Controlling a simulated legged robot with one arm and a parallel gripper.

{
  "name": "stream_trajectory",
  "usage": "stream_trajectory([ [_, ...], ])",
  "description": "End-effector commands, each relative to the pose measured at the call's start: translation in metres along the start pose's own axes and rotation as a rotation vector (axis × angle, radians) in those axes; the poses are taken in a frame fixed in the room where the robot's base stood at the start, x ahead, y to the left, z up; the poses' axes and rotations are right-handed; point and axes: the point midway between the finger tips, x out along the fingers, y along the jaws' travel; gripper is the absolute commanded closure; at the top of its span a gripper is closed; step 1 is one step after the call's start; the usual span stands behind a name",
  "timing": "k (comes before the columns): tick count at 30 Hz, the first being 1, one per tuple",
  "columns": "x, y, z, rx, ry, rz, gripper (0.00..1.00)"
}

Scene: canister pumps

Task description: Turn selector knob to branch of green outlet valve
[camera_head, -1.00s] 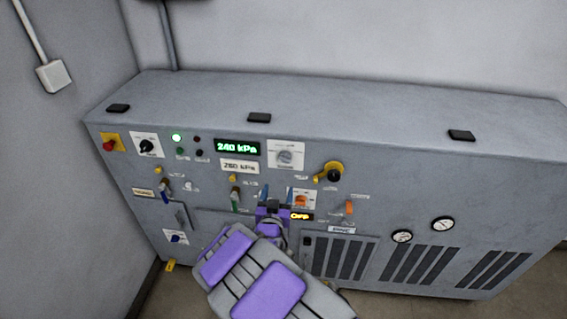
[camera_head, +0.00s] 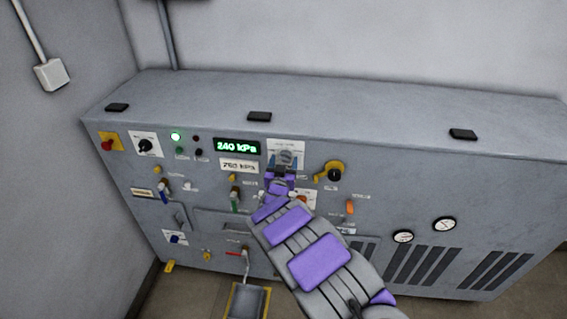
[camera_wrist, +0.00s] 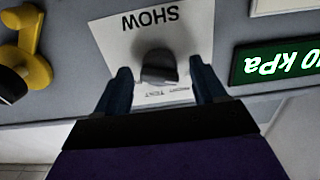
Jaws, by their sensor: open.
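A grey knob (camera_wrist: 159,66) sits on a white plate (camera_wrist: 118,37) whose large lettering reads "SHOW", upside down in the wrist view. The same knob (camera_head: 286,156) shows in the head view, just beyond my gripper (camera_head: 284,170). My gripper (camera_wrist: 160,72) is open, its dark fingers on either side of the knob; I cannot tell whether they touch it. A green-handled valve (camera_head: 235,204) is on the panel left of my arm. A black knob (camera_head: 145,145) on another white plate is at the panel's upper left.
A green display (camera_head: 237,147) reads 240 kPa, with a 260 kPa label (camera_head: 238,166) below. A yellow-and-black handle (camera_head: 331,173) projects right of my gripper. My arm covers the lower middle panel.

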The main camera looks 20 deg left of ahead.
Motion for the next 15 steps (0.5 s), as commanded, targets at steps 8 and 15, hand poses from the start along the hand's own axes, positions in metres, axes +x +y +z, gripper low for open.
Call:
stream_trajectory([
  [8,0.0072,0.0005,-0.0004,0.000,0.000,0.000,0.30],
  [15,0.0070,0.0004,-0.0006,0.000,0.001,0.000,0.37],
])
